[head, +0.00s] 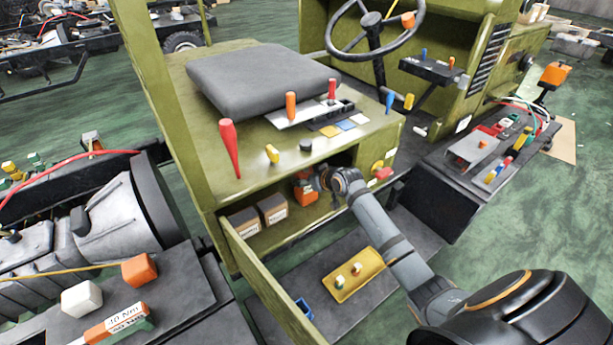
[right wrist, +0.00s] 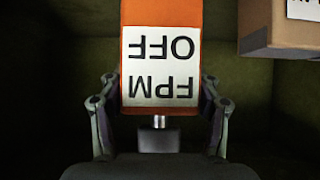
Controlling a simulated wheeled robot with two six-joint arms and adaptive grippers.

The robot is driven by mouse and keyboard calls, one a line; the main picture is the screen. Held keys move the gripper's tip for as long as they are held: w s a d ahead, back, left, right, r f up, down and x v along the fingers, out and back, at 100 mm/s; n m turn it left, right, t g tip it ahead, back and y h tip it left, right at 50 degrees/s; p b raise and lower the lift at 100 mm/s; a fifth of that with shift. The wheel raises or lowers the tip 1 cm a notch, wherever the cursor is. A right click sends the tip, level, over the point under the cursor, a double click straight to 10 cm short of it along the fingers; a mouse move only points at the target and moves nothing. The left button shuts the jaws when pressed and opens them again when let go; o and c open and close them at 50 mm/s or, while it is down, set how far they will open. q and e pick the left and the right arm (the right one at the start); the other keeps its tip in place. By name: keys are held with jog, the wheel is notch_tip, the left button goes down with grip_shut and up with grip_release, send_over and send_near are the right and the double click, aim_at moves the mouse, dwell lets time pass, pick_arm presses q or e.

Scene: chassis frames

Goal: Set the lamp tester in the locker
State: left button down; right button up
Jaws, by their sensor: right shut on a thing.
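The lamp tester appears to be the orange block (head: 305,193) with a white label, inside the open locker (head: 222,223) under the seat. In the right wrist view this block (right wrist: 162,14) fills the upper middle, its label reading "FPM OFF" upside down. My right gripper (head: 318,182) reaches into the locker opening and is shut on the block, with one finger on each side in the right wrist view (right wrist: 160,105). I cannot tell whether the block touches the locker floor. My left gripper is not in view.
Two brown labelled boxes (head: 272,208) stand in the locker, left of the orange block. The olive door (head: 262,280) hangs open at the left. A yellow tray (head: 355,280) lies on the step below. Levers and knobs (head: 291,105) stick up above the opening.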

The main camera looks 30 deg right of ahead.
jog(key=shift+s+d+r, duration=0.1)
jog(key=shift+s, duration=0.05)
jog(key=o, duration=1.4)
jog(key=shift+f, duration=0.2)
jog(key=v, duration=1.2)
jog(key=shift+p, duration=0.45)
